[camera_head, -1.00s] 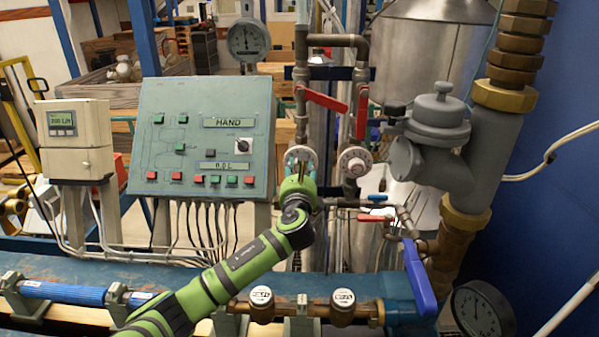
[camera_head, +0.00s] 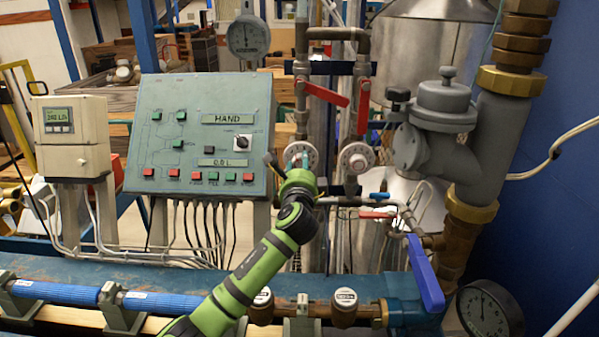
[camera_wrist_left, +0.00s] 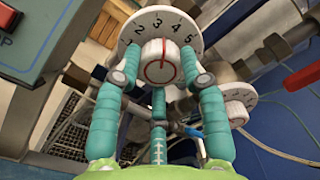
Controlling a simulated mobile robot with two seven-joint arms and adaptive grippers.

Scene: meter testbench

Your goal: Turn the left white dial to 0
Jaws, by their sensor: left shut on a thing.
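The left white dial (camera_head: 310,151) is a round numbered disc on a pipe right of the green panel, partly hidden by my left gripper (camera_head: 298,160). In the left wrist view, the dial (camera_wrist_left: 137,36) shows numbers 2 to 5 along its upper side. Its white centre knob (camera_wrist_left: 160,70) has a red line pointing up, near the 3. The teal fingers of my left gripper (camera_wrist_left: 160,64) stand on both sides of the knob, shut on it. The right white dial (camera_head: 356,158) is beside it, also partly visible in the wrist view (camera_wrist_left: 240,98). My right gripper is not in view.
Red lever handles (camera_head: 326,93) hang above the dials. The green control panel (camera_head: 180,110) stands close on the left. A grey valve (camera_head: 440,125) and a blue lever (camera_head: 424,275) are to the right. A blue bench with pipes (camera_head: 200,285) runs below.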

